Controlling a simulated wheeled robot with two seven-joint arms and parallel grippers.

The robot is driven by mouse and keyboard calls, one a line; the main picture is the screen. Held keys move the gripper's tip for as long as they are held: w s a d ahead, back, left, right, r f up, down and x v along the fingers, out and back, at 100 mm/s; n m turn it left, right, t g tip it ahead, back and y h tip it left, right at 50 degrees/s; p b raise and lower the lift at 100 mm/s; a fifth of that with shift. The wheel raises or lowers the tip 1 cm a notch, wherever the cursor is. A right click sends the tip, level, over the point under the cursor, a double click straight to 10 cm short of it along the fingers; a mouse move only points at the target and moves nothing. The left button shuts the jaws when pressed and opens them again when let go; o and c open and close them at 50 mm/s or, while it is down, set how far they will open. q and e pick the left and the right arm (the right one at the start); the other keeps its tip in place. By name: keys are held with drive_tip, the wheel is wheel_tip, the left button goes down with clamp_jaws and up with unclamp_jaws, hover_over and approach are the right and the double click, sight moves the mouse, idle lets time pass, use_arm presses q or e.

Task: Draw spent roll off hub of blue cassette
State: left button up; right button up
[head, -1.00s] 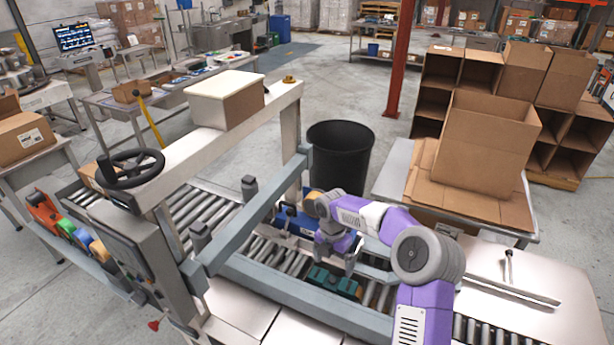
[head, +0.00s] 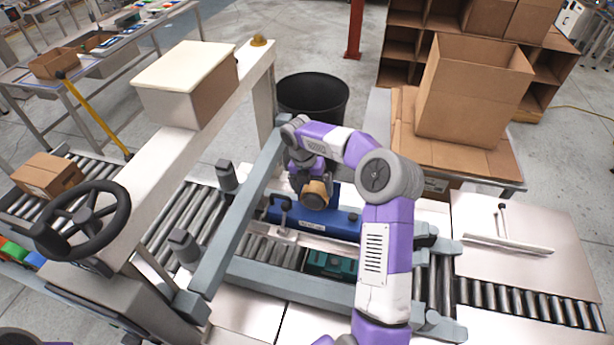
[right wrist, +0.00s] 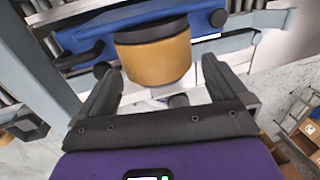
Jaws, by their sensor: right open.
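The blue cassette (head: 345,224) lies across the rollers inside the grey frame, with a pale label on its near side. The tan roll (head: 315,196) sits on it at the hub; the roll also shows large in the right wrist view (right wrist: 155,62), against the blue cassette body (right wrist: 205,22). My right gripper (head: 314,184) is at the roll. In the right wrist view my right gripper (right wrist: 160,72) is open, with one finger on each side of the roll and visible gaps. The hub itself is hidden. My left gripper is not in view.
A teal cassette (head: 331,263) lies on the near rollers. Grey frame bars (head: 240,215) run beside the cassette. A black bin (head: 313,95) stands behind. A large open carton (head: 473,88) stands on flattened cardboard at the right. A handwheel (head: 82,220) is at the left.

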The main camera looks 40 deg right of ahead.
drive_tip(key=shift+s+d+f, duration=0.1)
drive_tip(key=shift+d+f, duration=0.1)
drive_tip(key=shift+f, duration=1.55)
drive_tip(key=c, duration=0.7)
drive_tip(key=shift+r+p, duration=0.25)
drive_tip(key=shift+p, duration=0.2)
